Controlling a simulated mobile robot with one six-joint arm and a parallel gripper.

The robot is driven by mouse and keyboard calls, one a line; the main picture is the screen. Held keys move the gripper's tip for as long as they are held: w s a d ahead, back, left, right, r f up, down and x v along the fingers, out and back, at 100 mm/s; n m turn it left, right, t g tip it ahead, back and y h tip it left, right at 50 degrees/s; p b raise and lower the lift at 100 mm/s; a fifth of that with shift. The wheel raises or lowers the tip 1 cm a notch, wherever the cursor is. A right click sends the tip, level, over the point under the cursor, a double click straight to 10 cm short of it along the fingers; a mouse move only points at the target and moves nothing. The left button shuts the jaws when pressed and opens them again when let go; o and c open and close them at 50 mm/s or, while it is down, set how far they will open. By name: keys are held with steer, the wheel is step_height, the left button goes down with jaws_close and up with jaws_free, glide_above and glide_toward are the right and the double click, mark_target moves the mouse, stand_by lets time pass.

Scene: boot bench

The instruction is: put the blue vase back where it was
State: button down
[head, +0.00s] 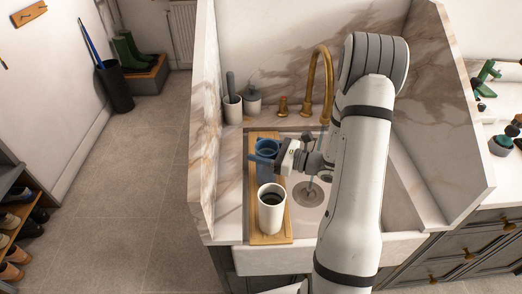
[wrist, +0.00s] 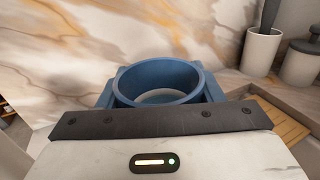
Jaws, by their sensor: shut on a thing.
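The blue vase (head: 266,147) is in my gripper (head: 268,158), at the left side of the sink, over the far half of a wooden board (head: 257,230). In the wrist view the vase's round open rim (wrist: 160,84) faces up, just beyond the gripper body. My gripper is shut on the vase, which looks about upright. Its lower part is partly hidden, and I cannot tell whether its base touches the board. A white cup (head: 271,212) with a dark inside stands on the near part of the board, in front of the vase.
A brass tap (head: 326,80) rises behind the sink (head: 335,258). A white holder with a grey handle (head: 232,105) and a lidded white jar (head: 253,100) stand at the back left, also in the wrist view (wrist: 262,47). Marble walls (head: 204,140) close in both sides.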

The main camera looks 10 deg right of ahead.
steer(key=shift+f, duration=0.15)
steer(key=shift+f, duration=0.1)
steer(key=shift+c, duration=2)
jaws_free()
steer(key=shift+r, duration=0.3)
steer(key=b+v, duration=0.2)
steer(key=v, duration=1)
